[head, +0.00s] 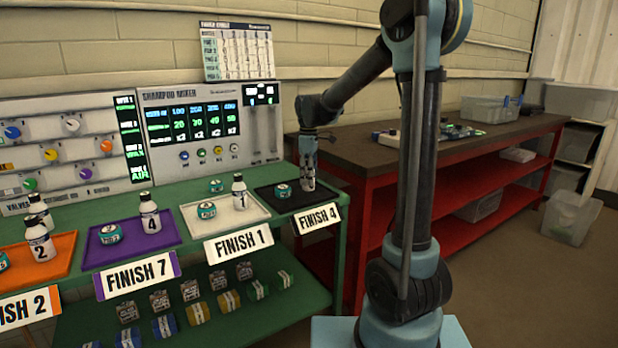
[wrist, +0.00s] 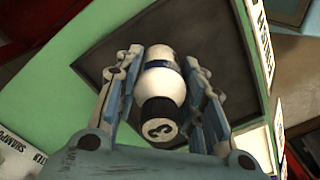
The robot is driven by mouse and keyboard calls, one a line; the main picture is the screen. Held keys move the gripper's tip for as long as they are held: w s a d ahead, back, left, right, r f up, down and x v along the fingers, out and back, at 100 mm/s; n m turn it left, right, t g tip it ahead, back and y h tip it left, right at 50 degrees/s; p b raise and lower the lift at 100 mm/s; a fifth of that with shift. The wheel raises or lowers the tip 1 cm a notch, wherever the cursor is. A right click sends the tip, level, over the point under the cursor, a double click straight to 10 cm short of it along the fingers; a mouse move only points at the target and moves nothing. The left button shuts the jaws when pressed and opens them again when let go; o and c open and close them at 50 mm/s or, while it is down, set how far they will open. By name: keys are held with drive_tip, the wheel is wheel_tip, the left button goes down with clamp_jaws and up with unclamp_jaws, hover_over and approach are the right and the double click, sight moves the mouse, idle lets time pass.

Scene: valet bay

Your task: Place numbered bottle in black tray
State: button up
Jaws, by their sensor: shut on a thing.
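My gripper (head: 308,176) is low over the black tray (head: 268,193) at the right end of the green bench. In the wrist view, my gripper (wrist: 163,60) has its fingers closed on both sides of a white bottle (wrist: 160,84) with a black cap marked 3. The bottle lies along the fingers, with the dark tray (wrist: 115,58) behind it. I cannot tell whether its base touches the tray. In the head view the fingers mostly hide the bottle.
A white tray (head: 225,224) holds bottle 1 (head: 239,192) and teal tins. A purple tray (head: 160,246) holds bottle 4 (head: 149,214) and a tin. An orange tray (head: 62,263) holds bottle 2. The FINISH 4 plate (head: 317,219) fronts the black tray. A red workbench (head: 400,150) stands at right.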

drive_tip(key=o, duration=1.1)
drive_tip(key=shift+f, duration=0.1)
drive_tip(key=shift+o, duration=0.2)
